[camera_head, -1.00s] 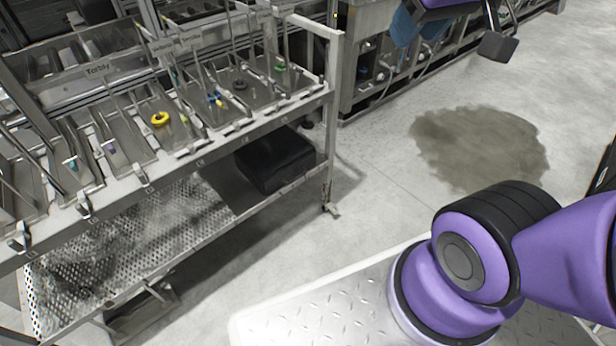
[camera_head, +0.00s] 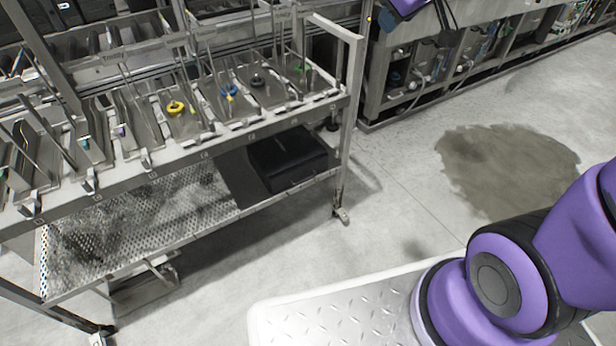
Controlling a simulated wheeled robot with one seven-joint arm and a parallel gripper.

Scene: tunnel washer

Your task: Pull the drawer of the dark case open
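The dark case (camera_head: 288,158) is a black box on the right part of the rack's lower shelf, below the tool trays. Its front looks shut, and I cannot make out a handle at this size. Part of my arm's end (camera_head: 408,6) shows at the top edge, right of the case in the picture and well apart from it. Only a thin dark piece of my gripper (camera_head: 445,14) shows there.
The rack (camera_head: 205,152) has tool trays on top, a perforated lower shelf (camera_head: 140,215) and a corner post (camera_head: 345,150) just right of the case. Open floor lies in front. A dark stain (camera_head: 508,168) marks the floor at right. Machinery (camera_head: 440,60) stands behind.

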